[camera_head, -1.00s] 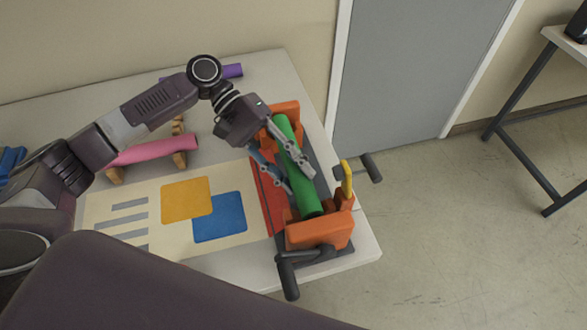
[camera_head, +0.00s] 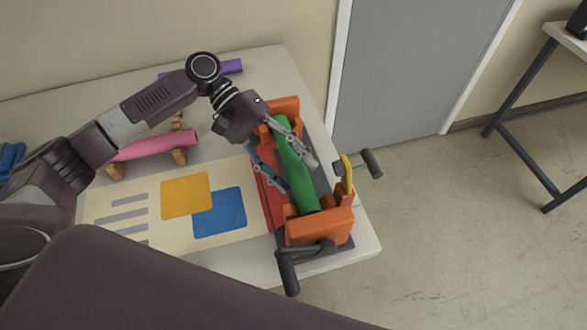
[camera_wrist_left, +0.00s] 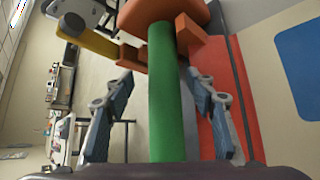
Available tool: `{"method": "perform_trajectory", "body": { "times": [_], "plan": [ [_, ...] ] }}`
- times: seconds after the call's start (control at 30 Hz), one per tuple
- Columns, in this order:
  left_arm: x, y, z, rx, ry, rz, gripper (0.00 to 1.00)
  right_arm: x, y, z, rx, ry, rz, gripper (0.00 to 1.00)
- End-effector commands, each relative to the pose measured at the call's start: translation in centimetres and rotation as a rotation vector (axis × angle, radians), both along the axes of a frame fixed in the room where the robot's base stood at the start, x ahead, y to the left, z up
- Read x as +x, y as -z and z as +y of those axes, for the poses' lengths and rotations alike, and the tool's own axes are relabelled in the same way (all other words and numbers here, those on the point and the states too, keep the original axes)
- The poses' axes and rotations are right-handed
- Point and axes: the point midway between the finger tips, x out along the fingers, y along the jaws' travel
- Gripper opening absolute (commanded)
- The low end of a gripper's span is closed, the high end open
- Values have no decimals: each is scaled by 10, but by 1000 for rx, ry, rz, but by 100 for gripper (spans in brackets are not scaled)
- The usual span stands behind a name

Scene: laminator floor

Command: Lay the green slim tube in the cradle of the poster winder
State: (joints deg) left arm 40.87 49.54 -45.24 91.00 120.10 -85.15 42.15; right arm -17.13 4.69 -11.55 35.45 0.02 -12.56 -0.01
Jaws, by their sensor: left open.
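The green slim tube (camera_head: 301,181) lies lengthwise in the poster winder (camera_head: 320,227), between its two orange end blocks. In the left wrist view the tube (camera_wrist_left: 167,95) runs up to the orange block (camera_wrist_left: 160,16). My left gripper (camera_head: 291,171) is open above the tube, with one finger on each side of it. In the wrist view its fingers (camera_wrist_left: 163,115) stand apart from the tube, with a gap on both sides. The gripper hides part of the tube's far half. My right gripper is not in view.
A poster (camera_head: 140,212) with yellow and blue squares lies left of the winder, its red edge running under it. A pink tube (camera_head: 158,147) rests on wooden stands, and a purple tube (camera_head: 232,67) lies at the back. Black crank handles (camera_head: 288,272) and a yellow lever (camera_head: 346,176) stick out from the winder.

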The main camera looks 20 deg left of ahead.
Motion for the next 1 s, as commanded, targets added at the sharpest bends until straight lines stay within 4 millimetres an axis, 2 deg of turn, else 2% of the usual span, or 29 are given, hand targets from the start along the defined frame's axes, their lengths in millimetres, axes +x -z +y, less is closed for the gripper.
{"method": "perform_trajectory", "body": {
  "times": [0.4, 0.53, 0.7, 1.0],
  "plan": [
    [26, -41, 66, 0, -5, -3, 51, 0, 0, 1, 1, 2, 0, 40],
    [32, -51, 82, -1, -3, -3, 51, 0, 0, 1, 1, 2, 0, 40],
    [35, -57, 92, -1, -2, -2, 51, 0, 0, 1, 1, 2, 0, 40],
    [35, -58, 93, -1, 0, -1, 51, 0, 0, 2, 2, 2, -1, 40]
  ]
}}
